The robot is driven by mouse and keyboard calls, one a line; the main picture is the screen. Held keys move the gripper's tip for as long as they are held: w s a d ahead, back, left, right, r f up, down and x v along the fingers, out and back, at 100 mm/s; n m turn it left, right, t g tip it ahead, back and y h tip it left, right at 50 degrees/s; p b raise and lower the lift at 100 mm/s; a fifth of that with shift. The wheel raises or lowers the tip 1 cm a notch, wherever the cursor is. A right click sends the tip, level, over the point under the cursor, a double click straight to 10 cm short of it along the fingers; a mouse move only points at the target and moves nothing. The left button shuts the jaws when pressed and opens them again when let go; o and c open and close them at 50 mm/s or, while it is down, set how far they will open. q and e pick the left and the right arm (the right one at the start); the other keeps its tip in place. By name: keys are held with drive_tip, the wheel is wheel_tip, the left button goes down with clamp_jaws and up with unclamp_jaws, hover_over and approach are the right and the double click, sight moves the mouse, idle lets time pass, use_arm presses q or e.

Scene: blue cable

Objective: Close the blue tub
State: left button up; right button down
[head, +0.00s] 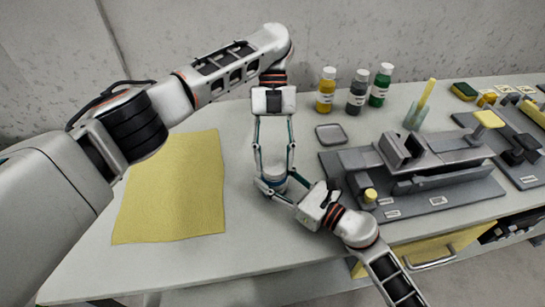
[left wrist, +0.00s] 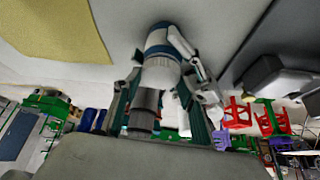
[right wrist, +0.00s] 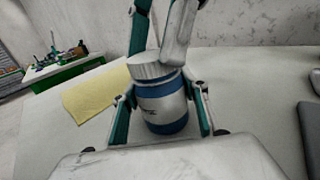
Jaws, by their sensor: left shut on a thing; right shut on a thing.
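The blue tub (head: 274,185) is a small jar with blue and white bands, standing upright on the table; it shows clearly in the right wrist view (right wrist: 165,108). A grey ribbed lid (right wrist: 150,66) is at its top, slightly off to the left there; I cannot tell whether it is fully seated. My left gripper (head: 273,175) reaches down from above and is shut on the lid. My right gripper (head: 276,190) comes from the right and is shut around the tub's body. Fingers hide part of the tub in the head view.
A yellow cloth (head: 172,190) lies flat to the left. Small bottles, one yellow (head: 326,92) and one green (head: 380,86), stand at the back. A small grey tray (head: 331,134) and a dark fixture (head: 430,160) are on the right.

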use_arm(q)
drive_tip(key=shift+d+m+y, duration=0.1)
drive_tip(key=shift+m+y, duration=0.2)
drive_tip(key=shift+m, duration=0.3)
drive_tip(key=o, duration=0.8)
drive_tip(key=shift+c, duration=0.2)
drive_tip(key=shift+r, duration=2.25)
drive_tip(key=shift+c, duration=0.5)
